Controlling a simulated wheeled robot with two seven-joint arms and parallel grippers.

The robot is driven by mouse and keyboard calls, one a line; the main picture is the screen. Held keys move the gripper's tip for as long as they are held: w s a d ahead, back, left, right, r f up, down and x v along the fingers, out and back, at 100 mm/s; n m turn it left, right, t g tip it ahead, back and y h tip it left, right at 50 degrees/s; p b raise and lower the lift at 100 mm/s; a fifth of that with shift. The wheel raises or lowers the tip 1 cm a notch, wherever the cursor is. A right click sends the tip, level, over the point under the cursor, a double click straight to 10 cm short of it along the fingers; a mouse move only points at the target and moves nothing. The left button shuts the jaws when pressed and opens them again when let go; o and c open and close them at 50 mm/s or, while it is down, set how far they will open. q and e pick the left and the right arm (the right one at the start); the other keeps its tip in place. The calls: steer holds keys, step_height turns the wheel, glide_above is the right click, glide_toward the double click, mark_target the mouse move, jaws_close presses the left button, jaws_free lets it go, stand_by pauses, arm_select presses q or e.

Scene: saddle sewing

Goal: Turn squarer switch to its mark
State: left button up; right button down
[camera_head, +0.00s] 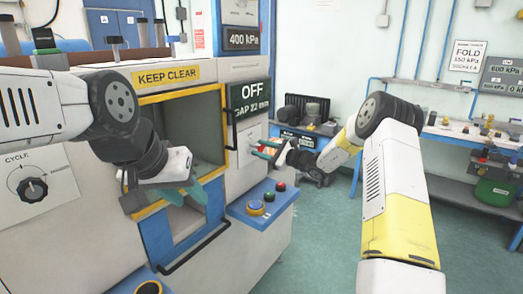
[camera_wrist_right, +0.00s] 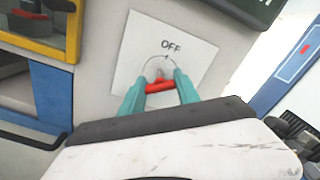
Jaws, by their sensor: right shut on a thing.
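The squarer switch (camera_wrist_right: 160,86) has a red handle on a round dial, set on a white plate marked OFF on the machine's front. My right gripper (camera_wrist_right: 160,93) has its teal fingers shut on the red handle in the right wrist view. In the head view, my right gripper (camera_head: 268,148) reaches the white plate from the right, and its fingers partly hide the switch. The dark display (camera_head: 251,97) above reads OFF and GAP 22 mm. My left gripper (camera_head: 167,197) hangs open and empty before the machine's opening, apart from the switch.
The yellow-framed opening (camera_head: 190,125) with the KEEP CLEAR sign is to the left. A CYCLE dial (camera_head: 32,189) is at far left. A workbench (camera_head: 450,135) stands at the right; green floor lies between.

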steer(key=n, duration=0.5)
steer(key=shift+n, duration=0.3)
steer(key=n, duration=0.5)
steer(key=shift+f, duration=0.1)
steer(key=shift+n, duration=0.4)
steer(key=c, duration=0.9)
jaws_free()
steer(key=shift+s, duration=0.1)
steer(key=v, duration=0.7)
steer(key=shift+s+d, duration=0.2)
steer(key=shift+d, duration=0.1)
